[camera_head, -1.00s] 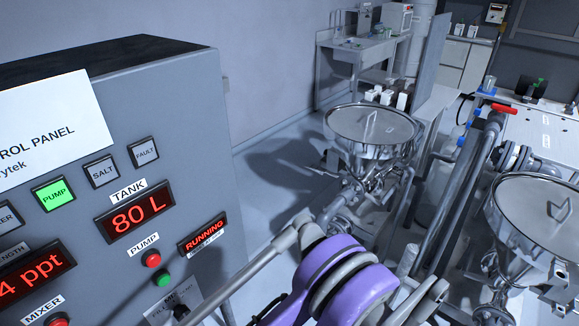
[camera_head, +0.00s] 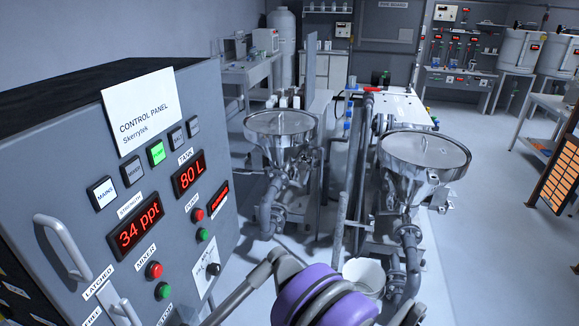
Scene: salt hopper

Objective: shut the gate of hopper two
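Two steel hoppers with round lids stand beyond the control panel. One hopper (camera_head: 281,124) is left of centre and the other hopper (camera_head: 425,160) is nearer, right of centre. I can read no number on either, so I cannot tell which is hopper two. Pipework and valve parts (camera_head: 408,235) sit under the nearer hopper's cone; its gate is too small to make out as open or shut. A purple and grey joint of my own arm is at the bottom centre. Neither gripper shows in the view.
The grey control panel (camera_head: 128,205) fills the left side, with its PUMP button (camera_head: 156,153) lit green and displays reading 34 ppt and 80 L. A white bucket (camera_head: 365,274) stands below the hoppers. Open floor (camera_head: 490,220) lies to the right.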

